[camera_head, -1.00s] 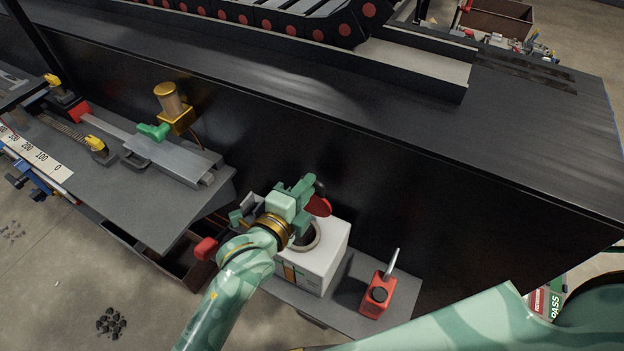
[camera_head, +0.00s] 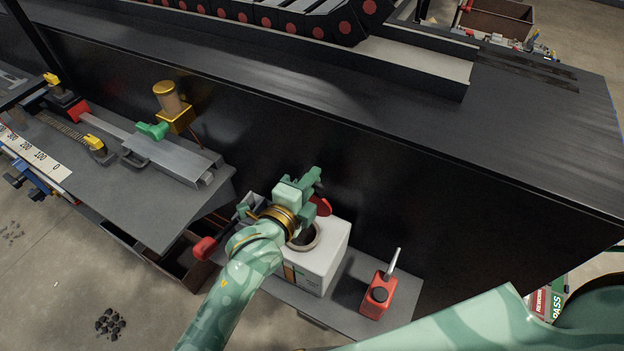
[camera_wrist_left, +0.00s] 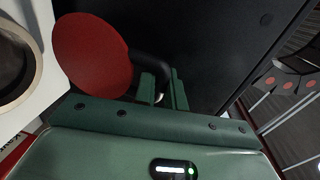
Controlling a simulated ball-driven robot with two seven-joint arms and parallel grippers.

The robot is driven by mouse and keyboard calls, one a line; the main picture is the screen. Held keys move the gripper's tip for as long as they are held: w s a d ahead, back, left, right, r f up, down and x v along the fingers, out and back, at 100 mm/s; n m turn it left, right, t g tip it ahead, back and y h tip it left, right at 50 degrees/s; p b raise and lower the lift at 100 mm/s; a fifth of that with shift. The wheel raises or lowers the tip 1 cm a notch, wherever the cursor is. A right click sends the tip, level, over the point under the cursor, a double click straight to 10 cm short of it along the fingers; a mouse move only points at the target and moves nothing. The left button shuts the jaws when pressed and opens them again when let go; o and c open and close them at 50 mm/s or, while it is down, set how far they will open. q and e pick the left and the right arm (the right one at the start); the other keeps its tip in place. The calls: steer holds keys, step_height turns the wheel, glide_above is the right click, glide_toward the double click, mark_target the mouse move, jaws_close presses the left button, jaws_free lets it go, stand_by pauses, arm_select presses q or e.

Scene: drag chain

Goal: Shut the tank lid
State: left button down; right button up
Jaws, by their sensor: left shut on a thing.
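The white tank (camera_head: 322,262) stands on a low grey shelf, with its round open mouth (camera_head: 304,238) on top, partly behind my left arm. The red round lid (camera_wrist_left: 92,55) stands raised beside the mouth in the left wrist view; in the head view only a red edge (camera_head: 323,206) shows past my gripper. My left gripper (camera_wrist_left: 163,88) is shut on the lid's dark handle (camera_wrist_left: 150,62) at the lid's edge. In the head view my left gripper (camera_head: 312,180) is above the far side of the tank. My right gripper is out of view.
A red can with a spout (camera_head: 378,294) stands right of the tank on the shelf (camera_head: 345,300). A tall dark machine wall (camera_head: 400,200) rises close behind. A grey bench (camera_head: 180,205) with a slide and yellow clamps is at left.

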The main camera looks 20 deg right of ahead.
arm_select(q)
steer(key=s+a+f+t+h+b, duration=0.2)
steer(key=s+a+t+h+b, duration=0.2)
steer(key=b, duration=0.9)
steer(key=shift+s+a+f+t+h, duration=0.3)
steer(key=shift+s+a+h, duration=0.1)
steer(key=shift+s+a, duration=0.1)
steer(key=shift+r, duration=0.1)
steer(key=c, duration=1.8)
jaws_free()
steer(key=b+v, duration=0.1)
steer(key=v, duration=1.5)
steer(key=shift+s+b, duration=0.15)
steer(key=shift+b, duration=0.25)
